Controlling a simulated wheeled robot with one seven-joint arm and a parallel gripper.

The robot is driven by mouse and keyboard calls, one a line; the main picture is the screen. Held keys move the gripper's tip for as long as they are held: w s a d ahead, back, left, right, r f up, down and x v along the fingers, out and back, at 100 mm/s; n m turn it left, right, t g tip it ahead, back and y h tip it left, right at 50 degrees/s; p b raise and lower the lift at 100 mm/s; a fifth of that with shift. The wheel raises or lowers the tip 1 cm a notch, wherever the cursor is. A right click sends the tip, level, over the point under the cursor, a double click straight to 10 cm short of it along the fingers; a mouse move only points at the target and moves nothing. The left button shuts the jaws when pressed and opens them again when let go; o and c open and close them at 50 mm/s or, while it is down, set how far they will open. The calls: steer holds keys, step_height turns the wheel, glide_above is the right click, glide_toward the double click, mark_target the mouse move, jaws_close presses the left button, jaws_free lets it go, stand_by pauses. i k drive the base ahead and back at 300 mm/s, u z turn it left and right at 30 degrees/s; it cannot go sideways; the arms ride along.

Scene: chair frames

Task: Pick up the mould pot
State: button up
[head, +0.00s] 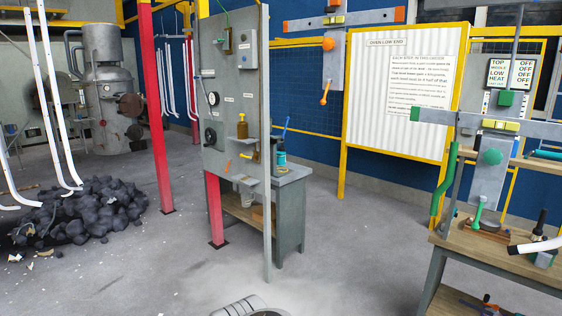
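A small dark teal pot with a pale band (280,158) stands on the grey bench (290,173) beside the upright panel. It may be the mould pot, but no label on it can be read. A blue-handled stick or brush (286,128) rises from or behind it. An amber bottle (242,126) sits on a small shelf of the panel, left of the pot. My gripper is not in view. Only a rounded grey slotted part, probably mine, shows at the bottom edge, well apart from the bench.
The grey panel (225,75) and red posts (158,110) stand left of the bench. A dark lump heap (95,210) lies at left. A wooden workbench (470,245) with tools and a jig fills the right. Open concrete floor (350,250) lies between.

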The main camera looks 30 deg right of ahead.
mark_target(281, 156)
steer(key=z, duration=1.25)
steer(key=i, duration=4.15)
steer(key=z, duration=0.8)
steer(key=i, duration=1.8)
steer(key=u, duration=4.45)
